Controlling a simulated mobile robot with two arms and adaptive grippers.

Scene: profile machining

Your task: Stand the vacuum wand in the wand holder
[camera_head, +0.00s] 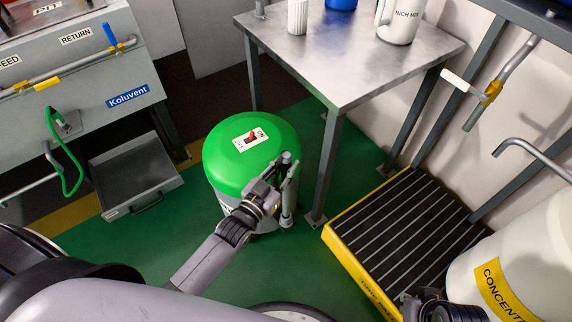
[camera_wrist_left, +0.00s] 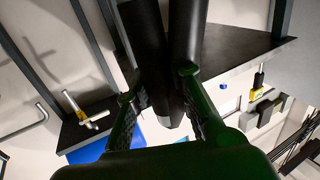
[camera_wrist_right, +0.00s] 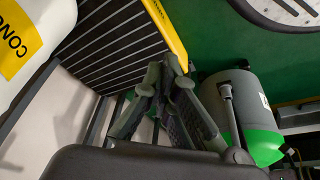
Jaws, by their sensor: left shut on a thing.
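The vacuum wand (camera_head: 287,207) is a slim grey tube, roughly upright at the right front side of the green-topped vacuum (camera_head: 228,160). My left gripper (camera_head: 285,172) is shut on it. The left wrist view shows two dark tubes (camera_wrist_left: 187,40) side by side at the fingers of my left gripper (camera_wrist_left: 158,88); I cannot tell which is the wand. The wand holder is not clearly distinguishable, and whether the wand's lower end sits in it is hidden. My right gripper (camera_wrist_right: 165,75) looks shut and empty, low at the right; its wrist shows in the head view.
A metal table (camera_head: 350,50) with containers stands behind the vacuum. A yellow-edged slatted platform (camera_head: 405,230) and a white concentrate drum (camera_head: 530,250) are at right. A grey machine (camera_head: 80,80) with an open tray (camera_head: 135,175) is at left. Green floor is clear between.

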